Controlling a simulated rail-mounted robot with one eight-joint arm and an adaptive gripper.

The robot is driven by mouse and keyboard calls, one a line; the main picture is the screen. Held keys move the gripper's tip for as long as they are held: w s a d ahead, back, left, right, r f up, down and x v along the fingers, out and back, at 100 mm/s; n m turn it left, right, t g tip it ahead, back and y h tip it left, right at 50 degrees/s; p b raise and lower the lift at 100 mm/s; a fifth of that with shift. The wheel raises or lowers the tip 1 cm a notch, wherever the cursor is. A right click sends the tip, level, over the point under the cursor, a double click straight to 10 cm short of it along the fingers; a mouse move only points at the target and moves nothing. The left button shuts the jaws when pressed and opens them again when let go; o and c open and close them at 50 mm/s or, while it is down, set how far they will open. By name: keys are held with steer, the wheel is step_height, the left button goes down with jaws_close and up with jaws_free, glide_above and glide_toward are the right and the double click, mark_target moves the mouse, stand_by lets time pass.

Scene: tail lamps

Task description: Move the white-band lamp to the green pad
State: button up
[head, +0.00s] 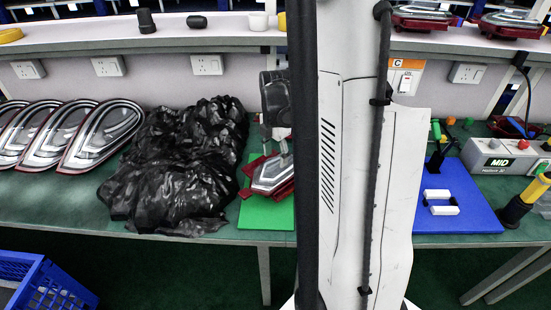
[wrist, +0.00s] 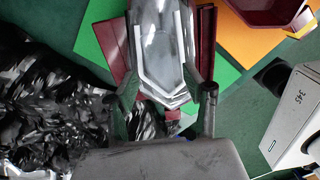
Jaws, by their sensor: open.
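The white-band lamp (head: 272,174) has a clear lens, a white band and a dark red housing. It lies over the green pad (head: 262,214) in the head view, partly hidden by my column. In the wrist view the lamp (wrist: 163,40) points its narrow end toward me, with the green pad (wrist: 90,38) showing on both sides. My gripper (wrist: 163,86) is open, with one finger on each side of the lamp's narrow end. In the head view my gripper (head: 278,143) is just above the lamp. Whether the fingers touch it I cannot tell.
A crumpled black plastic heap (head: 180,165) lies close left of the green pad. Several lamps (head: 95,140) stand in a row further left. An orange pad (wrist: 255,42) holds a dark red part (wrist: 270,12). A blue pad (head: 458,195) with white blocks is at right.

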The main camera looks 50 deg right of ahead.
step_height(320, 180, up, 10)
steer(key=p, duration=0.1)
steer(key=s+a+r+m+t, duration=0.2)
steer(key=a+m, duration=0.3)
steer(key=a, duration=0.4)
steer(key=s+a+r+m+t, duration=0.2)
steer(key=a+m, duration=0.4)
steer(key=a, duration=0.4)
steer(key=s+a+r+m+t, duration=0.3)
steer(key=a+m, duration=0.3)
steer(key=a, duration=0.4)
steer(key=shift+s+a+r, duration=0.25)
steer(key=shift+s+r, duration=0.25)
steer(key=shift+s, duration=0.25)
step_height(320, 180, down, 8)
steer(key=b, duration=0.8)
steer(key=shift+f, duration=0.15)
